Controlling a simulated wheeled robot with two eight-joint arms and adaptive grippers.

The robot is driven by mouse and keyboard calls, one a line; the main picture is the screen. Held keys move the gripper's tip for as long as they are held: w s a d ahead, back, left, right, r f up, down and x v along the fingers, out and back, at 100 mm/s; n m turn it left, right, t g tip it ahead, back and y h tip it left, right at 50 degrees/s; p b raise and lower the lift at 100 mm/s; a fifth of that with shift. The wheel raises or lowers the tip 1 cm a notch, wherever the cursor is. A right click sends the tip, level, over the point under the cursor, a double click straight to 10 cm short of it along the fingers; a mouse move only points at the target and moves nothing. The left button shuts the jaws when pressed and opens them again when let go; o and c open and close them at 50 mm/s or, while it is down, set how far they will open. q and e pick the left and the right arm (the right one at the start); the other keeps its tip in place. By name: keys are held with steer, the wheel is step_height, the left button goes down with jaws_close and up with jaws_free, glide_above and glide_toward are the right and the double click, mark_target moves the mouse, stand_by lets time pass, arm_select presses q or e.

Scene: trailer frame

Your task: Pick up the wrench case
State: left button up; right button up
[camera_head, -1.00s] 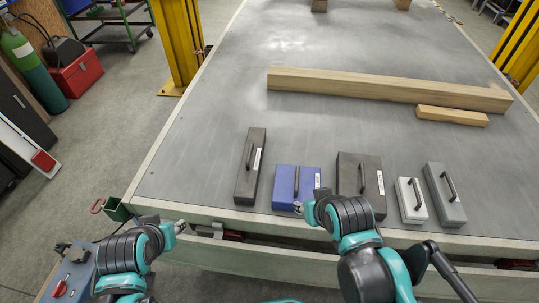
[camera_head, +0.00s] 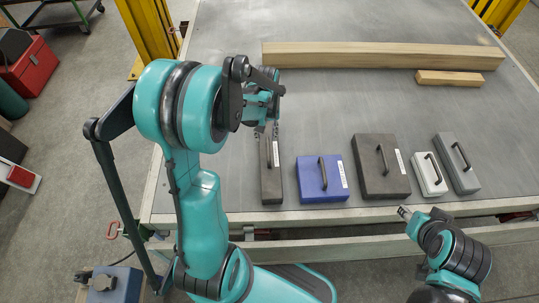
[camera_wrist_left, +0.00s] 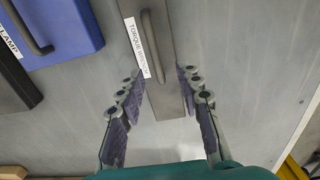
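The wrench case (camera_head: 272,188) is a long, narrow dark grey box with a black bar handle, lying at the left end of a row of cases. In the left wrist view the wrench case (camera_wrist_left: 166,98) carries a white label reading "TORQUE" and a partly hidden second word. My left gripper (camera_head: 267,129) is over its far end in the head view. In the left wrist view my left gripper (camera_wrist_left: 158,82) is open and empty, with one finger on each side of the case's end. My right gripper (camera_head: 404,212) is by the table's front edge; its finger opening is unclear.
A blue case (camera_head: 318,190), a wide dark case (camera_head: 372,180), a light grey case (camera_head: 427,182) and a grey case (camera_head: 462,178) stand to the right. A long wooden beam (camera_head: 380,57) and a short wood block (camera_head: 448,78) lie farther back. The metal tabletop between is clear.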

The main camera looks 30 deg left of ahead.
mark_target(268, 149)
arm_select(q)
step_height(268, 149, down, 3)
steer(key=shift+d+b, duration=0.1)
steer(key=shift+b, duration=0.5)
steer(key=f+b, duration=0.2)
steer(key=f, duration=0.1)
steer(key=d+f, duration=0.1)
steer(key=f, duration=0.1)
steer(key=shift+s+f+b, duration=0.1)
steer(key=shift+s+b, duration=0.15)
steer(key=shift+b, duration=0.15)
steer(key=shift+c, duration=0.4)
jaws_close()
